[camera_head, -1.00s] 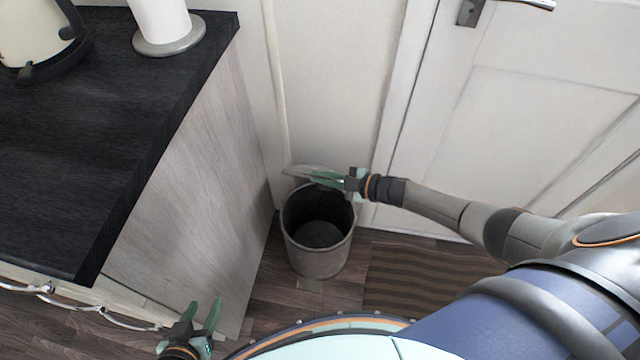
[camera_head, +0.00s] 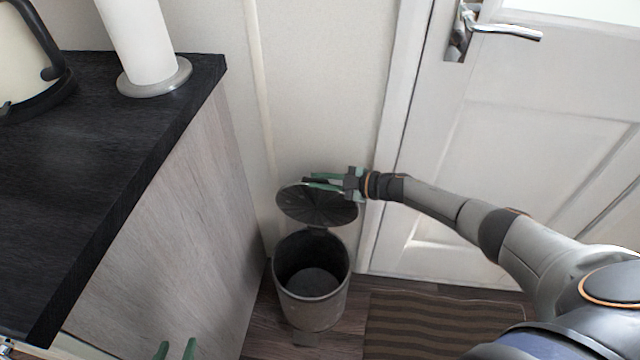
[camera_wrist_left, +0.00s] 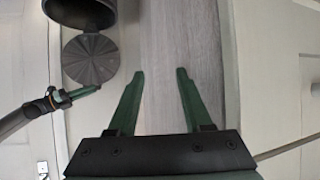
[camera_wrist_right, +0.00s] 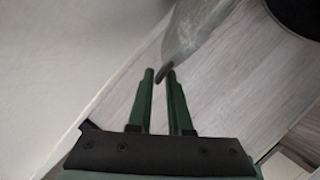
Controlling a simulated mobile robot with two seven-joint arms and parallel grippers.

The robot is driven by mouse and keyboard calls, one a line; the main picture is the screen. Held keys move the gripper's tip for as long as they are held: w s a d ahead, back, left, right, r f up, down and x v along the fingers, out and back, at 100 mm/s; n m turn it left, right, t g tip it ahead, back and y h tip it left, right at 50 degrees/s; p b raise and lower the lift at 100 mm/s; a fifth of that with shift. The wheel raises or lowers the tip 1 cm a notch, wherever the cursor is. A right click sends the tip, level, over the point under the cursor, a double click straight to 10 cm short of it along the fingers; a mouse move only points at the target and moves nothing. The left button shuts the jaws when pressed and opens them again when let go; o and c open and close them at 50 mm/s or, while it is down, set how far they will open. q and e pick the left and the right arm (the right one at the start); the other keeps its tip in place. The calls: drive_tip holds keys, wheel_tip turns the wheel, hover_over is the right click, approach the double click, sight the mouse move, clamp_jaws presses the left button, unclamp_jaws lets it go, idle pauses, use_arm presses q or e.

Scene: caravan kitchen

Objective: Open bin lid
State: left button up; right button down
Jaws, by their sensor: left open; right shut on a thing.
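The dark grey bin (camera_head: 312,302) stands on the floor between the counter side and the door, its mouth uncovered. Its round lid (camera_head: 318,208) is raised up behind the mouth, attached at the hinge. My right gripper (camera_head: 312,182) is at the lid's upper edge, shut on it. In the right wrist view the lid's rim (camera_wrist_right: 190,35) reaches between the nearly closed fingertips (camera_wrist_right: 160,73). My left gripper (camera_head: 175,350) is open and empty, low beside the counter; the left wrist view shows its spread fingers (camera_wrist_left: 160,72), apart from the lid (camera_wrist_left: 90,60).
A black worktop (camera_head: 100,130) with a paper roll (camera_head: 138,45) and a kettle (camera_head: 28,60) is at the left. A white door (camera_head: 530,150) with a metal handle is behind my right arm. A striped mat (camera_head: 430,325) lies right of the bin.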

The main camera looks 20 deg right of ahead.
drive_tip(key=shift+f, duration=0.1)
use_arm(q)
drive_tip(key=shift+d, duration=0.1)
use_arm(e)
drive_tip(key=c, duration=1)
unclamp_jaws()
drive_tip(key=shift+s+d, duration=0.2)
drive_tip(key=shift+p+v, duration=0.6)
drive_tip(key=shift+v, duration=0.35)
use_arm(q)
drive_tip(key=s, duration=0.1)
drive_tip(key=s+f+g+p, duration=0.1)
drive_tip(key=g+p, duration=0.1)
drive_tip(key=shift+s+d+f, duration=0.2)
drive_tip(key=shift+s+d, duration=0.15)
drive_tip(key=shift+s, duration=0.05)
use_arm(e)
drive_tip(key=v, duration=1)
drive_tip(key=shift+a, duration=0.1)
